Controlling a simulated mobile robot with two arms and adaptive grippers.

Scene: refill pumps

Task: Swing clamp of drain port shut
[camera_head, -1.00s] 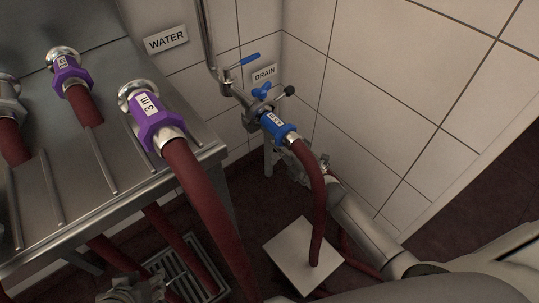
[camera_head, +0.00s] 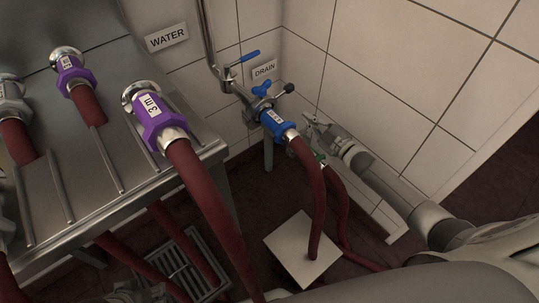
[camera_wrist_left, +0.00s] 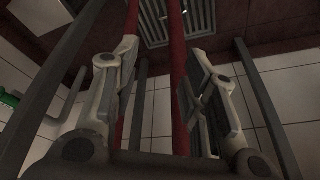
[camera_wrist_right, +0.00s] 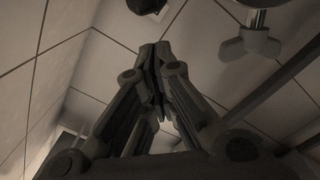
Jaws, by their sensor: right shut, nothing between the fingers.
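The drain port (camera_head: 252,104) is on the wall below the DRAIN sign, with the blue-labelled hose coupling (camera_head: 275,124) at its end. Its clamp has a blue wing nut (camera_head: 262,89); a wing-shaped nut also shows in the right wrist view (camera_wrist_right: 250,43). I cannot tell whether the clamp is closed. A dark round knob (camera_head: 289,88) sits beside it. My right gripper (camera_head: 308,118) is right of the coupling, apart from it; its fingertips meet, empty, in the right wrist view (camera_wrist_right: 156,50). My left gripper (camera_wrist_left: 165,65) is open, its fingers apart with red hoses visible between them.
A steel table (camera_head: 210,150) with purple-collared hose ends (camera_head: 155,117) stands at left. A blue-handled valve (camera_head: 250,57) is above the port. Red hoses (camera_head: 316,200) hang down past a pale plate (camera_head: 300,250) on the floor. The tiled wall (camera_head: 400,90) bounds the right.

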